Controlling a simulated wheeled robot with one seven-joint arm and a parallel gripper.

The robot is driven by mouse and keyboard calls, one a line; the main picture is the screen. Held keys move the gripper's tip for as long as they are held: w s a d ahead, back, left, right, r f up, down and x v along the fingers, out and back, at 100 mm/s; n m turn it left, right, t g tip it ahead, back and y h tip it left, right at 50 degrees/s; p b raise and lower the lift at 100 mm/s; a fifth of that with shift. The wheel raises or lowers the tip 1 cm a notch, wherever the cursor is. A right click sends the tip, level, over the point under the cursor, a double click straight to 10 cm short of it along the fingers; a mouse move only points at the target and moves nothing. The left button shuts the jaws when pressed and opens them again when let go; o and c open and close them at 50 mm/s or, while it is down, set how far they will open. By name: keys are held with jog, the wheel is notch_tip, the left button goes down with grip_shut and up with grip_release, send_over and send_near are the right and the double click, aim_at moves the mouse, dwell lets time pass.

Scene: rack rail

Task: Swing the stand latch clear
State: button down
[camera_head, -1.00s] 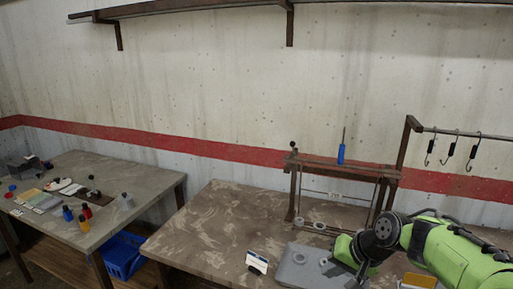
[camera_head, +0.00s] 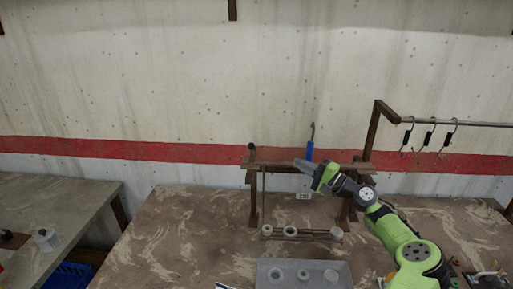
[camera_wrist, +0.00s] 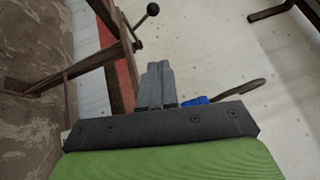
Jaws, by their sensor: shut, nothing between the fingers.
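The stand (camera_head: 254,208) is a brown frame at the back of the workbench. A short lever with a dark ball knob (camera_head: 251,146) rises at the left end of its top bar and looks like the latch. In the wrist view the knob (camera_wrist: 152,9) is up and slightly left of the fingertips, on a thin rod, apart from them. My gripper (camera_head: 298,163) is shut and empty, pointing left at top-bar height, right of the knob. Its closed fingers (camera_wrist: 155,72) show in the wrist view. My gripper and arm hide part of the bar.
A blue-handled tool (camera_head: 309,151) stands upright behind my gripper; its blue handle (camera_wrist: 195,101) is close right of the fingers. Rings (camera_head: 290,231) sit on a low rod. A grey tray (camera_head: 262,275) holds ring parts. Hooks (camera_head: 428,137) hang from a rail at right.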

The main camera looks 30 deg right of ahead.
jog(key=p, duration=0.2)
send_near(251, 149)
jog(key=w+d, duration=0.4)
jog(key=shift+w+d+r, duration=0.15)
jog(key=shift+w+r, duration=0.05)
jog(key=shift+w, duration=0.1)
jog(key=w+a, duration=0.2)
jog(key=a, duration=0.1)
jog(key=shift+a+r+p, duration=0.1)
jog(key=shift+r+p, duration=0.25)
jog(key=shift+p, duration=0.05)
jog(key=shift+w+a, duration=0.1)
jog(key=shift+a, duration=0.15)
jog(key=shift+a, duration=0.1)
jog(key=shift+w+a+f+b, duration=0.1)
jog(key=shift+w+a+b, duration=0.15)
jog(key=shift+a+b, duration=0.35)
jog(key=shift+w+a+b, duration=0.25)
jog(key=shift+a+b, duration=0.05)
jog(key=shift+a, duration=0.45)
jog(key=shift+w+a+b, duration=0.35)
jog(key=shift+w+a, duration=0.25)
jog(key=shift+a, duration=0.25)
